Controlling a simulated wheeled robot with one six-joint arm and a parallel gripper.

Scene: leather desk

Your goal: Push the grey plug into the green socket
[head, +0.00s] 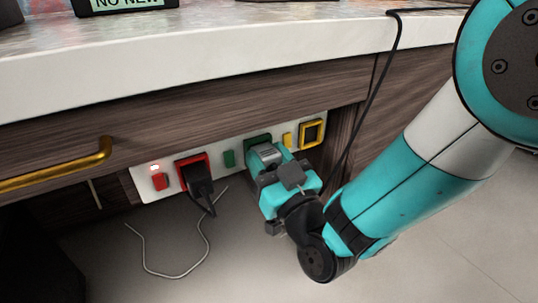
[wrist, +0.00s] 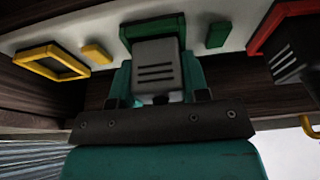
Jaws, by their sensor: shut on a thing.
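The grey plug (head: 268,154) is held by my gripper (head: 270,163) right in front of the green socket (head: 256,138) on the white panel. In the wrist view, the grey plug (wrist: 156,66) with its dark slots sits between the teal fingers of my gripper (wrist: 158,80). Its far end overlaps the lower edge of the green socket (wrist: 145,27). The plug hides most of the socket opening, so I cannot tell how far, if at all, it is inside.
A black plug (head: 199,181) sits at the red socket (head: 180,161), left of the green one. An empty yellow socket (head: 312,133) is to the right. Small red, green and yellow switches are beside the sockets. A desk edge (head: 200,68) overhangs the panel, and a black cable (head: 373,100) hangs down.

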